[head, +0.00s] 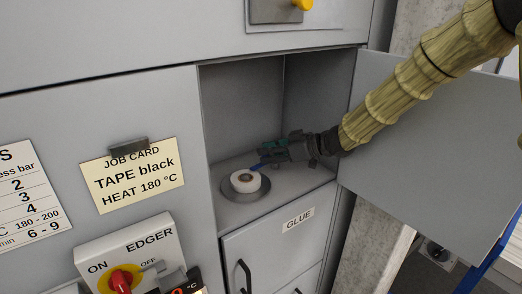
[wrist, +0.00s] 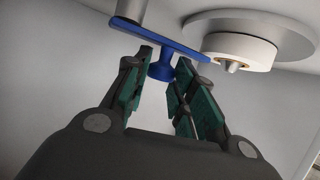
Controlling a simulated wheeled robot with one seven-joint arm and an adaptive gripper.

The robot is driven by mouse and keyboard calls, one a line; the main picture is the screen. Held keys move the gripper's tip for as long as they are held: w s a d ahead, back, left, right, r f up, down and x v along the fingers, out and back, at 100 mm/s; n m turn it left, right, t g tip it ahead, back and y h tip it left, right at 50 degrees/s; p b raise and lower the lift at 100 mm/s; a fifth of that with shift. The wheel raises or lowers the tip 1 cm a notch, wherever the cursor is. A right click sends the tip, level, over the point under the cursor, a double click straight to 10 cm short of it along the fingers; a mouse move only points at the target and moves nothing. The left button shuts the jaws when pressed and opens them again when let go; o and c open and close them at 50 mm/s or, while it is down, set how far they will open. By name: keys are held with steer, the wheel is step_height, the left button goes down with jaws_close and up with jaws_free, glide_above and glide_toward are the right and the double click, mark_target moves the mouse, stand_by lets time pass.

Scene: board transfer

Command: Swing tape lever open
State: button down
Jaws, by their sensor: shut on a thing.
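The blue tape lever (wrist: 172,40) is a flat bar with a round knob (wrist: 160,70) on its underside in the wrist view. In the head view, a small blue end of the lever (head: 258,166) shows beside the tape roll. My gripper (head: 268,154) reaches into the open compartment from the right. It is shut on the lever's knob, with green finger pads on either side in the wrist view. The white tape roll (head: 245,181) sits on a grey disc (head: 242,195). The roll also shows right of the lever in the wrist view (wrist: 238,48).
The compartment's grey door (head: 425,150) stands open on the right, beneath my arm. The GLUE drawer front (head: 290,235) is below. On the left are a job card (head: 131,175) reading TAPE black, HEAT 180 °C, and an edger switch (head: 122,278). The compartment's rear is empty.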

steer(key=c, duration=1.2)
jaws_free()
steer(key=shift+c, duration=0.2)
steer(key=shift+r, duration=0.1)
step_height(320, 180, up, 10)
